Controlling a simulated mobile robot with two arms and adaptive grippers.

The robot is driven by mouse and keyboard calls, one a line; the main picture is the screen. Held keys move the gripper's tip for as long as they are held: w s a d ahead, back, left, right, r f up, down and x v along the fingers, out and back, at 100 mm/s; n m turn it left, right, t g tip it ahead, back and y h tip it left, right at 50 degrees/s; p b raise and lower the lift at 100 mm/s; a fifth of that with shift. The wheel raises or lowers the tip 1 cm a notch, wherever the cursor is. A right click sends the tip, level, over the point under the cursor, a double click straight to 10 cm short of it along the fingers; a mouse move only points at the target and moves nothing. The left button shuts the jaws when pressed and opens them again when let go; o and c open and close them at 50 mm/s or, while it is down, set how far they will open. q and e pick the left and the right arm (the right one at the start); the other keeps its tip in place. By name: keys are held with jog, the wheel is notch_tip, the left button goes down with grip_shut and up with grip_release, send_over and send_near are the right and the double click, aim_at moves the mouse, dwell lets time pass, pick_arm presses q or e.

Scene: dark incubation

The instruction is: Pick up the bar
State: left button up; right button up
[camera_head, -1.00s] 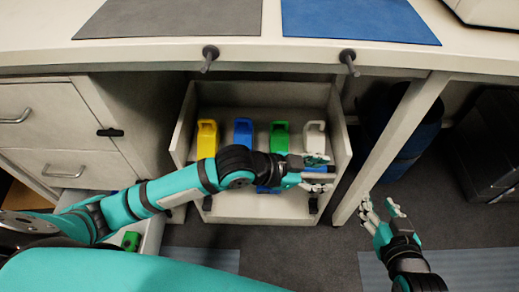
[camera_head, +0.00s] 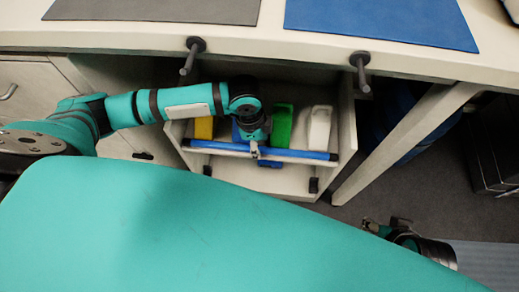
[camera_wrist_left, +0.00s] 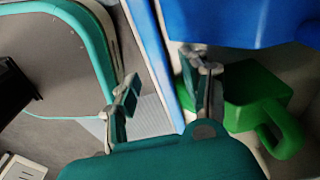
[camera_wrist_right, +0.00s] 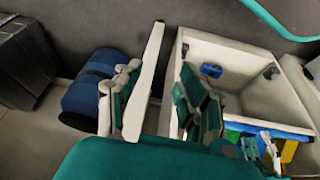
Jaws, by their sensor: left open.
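The blue bar (camera_head: 302,154) lies across the front of the open drawer (camera_head: 345,130), in front of the jugs. My left gripper (camera_head: 255,150) is over the middle of the bar, pointing down. In the left wrist view, the bar (camera_wrist_left: 157,55) runs up between the two open fingers (camera_wrist_left: 165,95). I cannot tell whether a finger touches it. My right gripper (camera_head: 388,225) is low at the right, away from the bar and partly hidden by my body. Its fingers (camera_wrist_right: 160,100) are apart in the right wrist view.
Yellow (camera_head: 203,128), blue (camera_head: 237,133), green (camera_head: 281,125) and white (camera_head: 319,127) jugs stand in the drawer. A small blue item (camera_head: 270,164) lies in front. The counter (camera_head: 270,45) with two dark pegs (camera_head: 192,57) overhangs above. A table leg (camera_head: 400,140) stands right.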

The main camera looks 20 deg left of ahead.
pick_arm(q)
jog(key=shift+d+f, duration=0.1)
jog(key=shift+f, duration=0.85)
pick_arm(e)
jog(key=w, duration=0.1)
jog(key=w+a+r+t, duration=0.1)
jog(key=w, duration=0.1)
jog(key=w+t, duration=0.1)
jog(key=shift+w+a+r+y, duration=0.15)
jog(key=shift+w+r+y, duration=0.05)
jog(key=shift+y, duration=0.1)
pick_arm(q)
jog(key=shift+c, duration=0.4)
grip_shut()
